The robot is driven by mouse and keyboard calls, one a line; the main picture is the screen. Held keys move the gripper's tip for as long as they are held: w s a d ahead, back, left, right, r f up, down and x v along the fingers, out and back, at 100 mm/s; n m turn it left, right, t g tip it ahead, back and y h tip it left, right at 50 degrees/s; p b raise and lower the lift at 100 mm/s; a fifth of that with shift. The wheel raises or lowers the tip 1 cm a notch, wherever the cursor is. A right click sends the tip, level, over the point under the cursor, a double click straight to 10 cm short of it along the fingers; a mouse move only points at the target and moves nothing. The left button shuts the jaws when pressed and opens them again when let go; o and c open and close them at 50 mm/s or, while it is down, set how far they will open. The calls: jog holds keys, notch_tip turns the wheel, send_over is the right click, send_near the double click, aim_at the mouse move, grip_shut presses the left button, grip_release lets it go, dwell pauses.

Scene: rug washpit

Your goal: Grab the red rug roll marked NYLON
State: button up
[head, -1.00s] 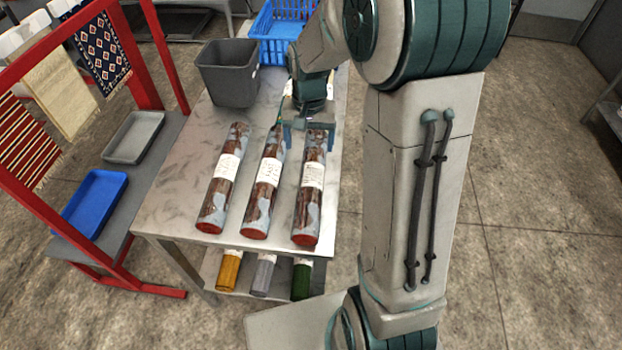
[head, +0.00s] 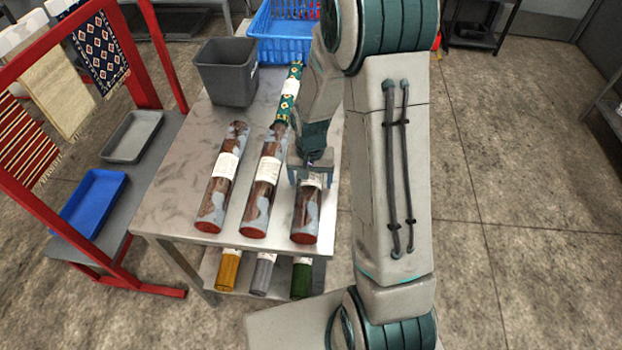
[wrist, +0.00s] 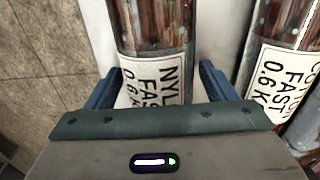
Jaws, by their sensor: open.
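Three red-brown rug rolls with grey patches and white labels lie side by side on the metal table. The right one (head: 306,218) has my gripper (head: 311,178) over its label. In the wrist view this roll (wrist: 152,25) carries a label beginning "NYL", with the rest partly hidden by my gripper. My gripper is open, with one blue finger on each side of the roll and nothing clamped. The middle roll (head: 258,205) shows in the wrist view (wrist: 290,30) with a label starting "CO". The left roll's (head: 213,205) label is too small to read.
A green patterned roll (head: 291,88) lies behind the middle one. A grey bin (head: 228,80) and a blue crate (head: 285,45) stand at the table's back. Yellow, grey and green rolls (head: 302,278) lie on the lower shelf. A red rack (head: 40,200) stands left.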

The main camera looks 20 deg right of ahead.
jog(key=c, duration=1.5)
